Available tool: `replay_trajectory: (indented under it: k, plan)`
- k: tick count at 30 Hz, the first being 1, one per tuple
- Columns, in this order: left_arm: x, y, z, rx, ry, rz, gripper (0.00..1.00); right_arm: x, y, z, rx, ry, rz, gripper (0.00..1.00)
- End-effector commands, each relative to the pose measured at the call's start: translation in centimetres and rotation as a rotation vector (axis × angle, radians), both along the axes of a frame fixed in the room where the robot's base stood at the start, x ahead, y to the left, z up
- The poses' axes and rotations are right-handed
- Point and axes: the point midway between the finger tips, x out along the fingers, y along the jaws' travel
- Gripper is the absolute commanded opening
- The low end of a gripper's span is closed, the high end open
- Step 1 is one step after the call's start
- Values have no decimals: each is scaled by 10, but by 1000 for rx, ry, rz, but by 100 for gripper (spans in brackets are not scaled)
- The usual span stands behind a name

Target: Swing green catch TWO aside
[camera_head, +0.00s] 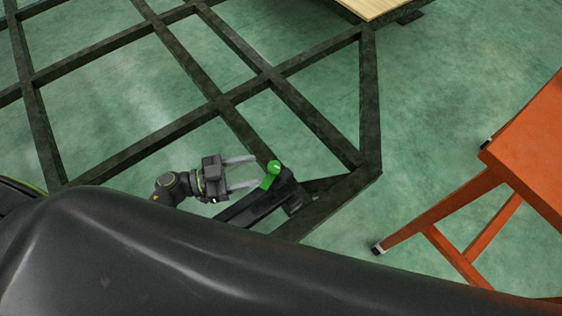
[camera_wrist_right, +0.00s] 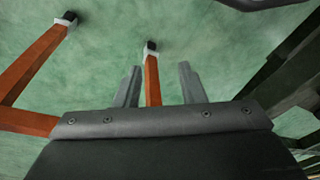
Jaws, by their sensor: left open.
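A green catch (camera_head: 270,175) with a rounded knob stands on a dark bracket on the trailer chassis (camera_head: 292,192), low in the middle of the head view. No number shows on it. My left gripper (camera_head: 243,173) comes in from the left, its two pale fingers apart and pointing right. The catch is just beyond the fingertips; whether they touch it I cannot tell. My right gripper (camera_wrist_right: 158,85) shows in the right wrist view with its fingers apart and no object held between them. The catch does not show in that view.
An orange stand (camera_head: 450,215) on legs is at the right; one leg shows behind my right fingers. Dark chassis beams (camera_head: 318,120) form a grid across the left and middle. A wooden board (camera_head: 372,8) lies at the top. Green floor is bare between chassis and stand.

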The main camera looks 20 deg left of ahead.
Motion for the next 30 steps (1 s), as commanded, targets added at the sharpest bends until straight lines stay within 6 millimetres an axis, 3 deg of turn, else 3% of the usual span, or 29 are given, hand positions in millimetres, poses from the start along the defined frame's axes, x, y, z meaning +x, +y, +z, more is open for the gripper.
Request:
replay_trajectory:
  k: [6, 12, 26, 30]
  plan:
    - [24, -42, 0, -3, -3, 0, 51, 1, 1, 1, 5, -13, 0, 36]
    - [38, -68, 0, -1, -2, -1, 51, 3, 2, 4, 10, -28, 2, 36]
    - [44, -78, 0, 1, 0, 0, 51, 5, 2, 8, 12, -38, 3, 36]
    - [44, -78, 0, 1, 0, -1, 33, 5, 2, 8, 12, -38, 3, 36]
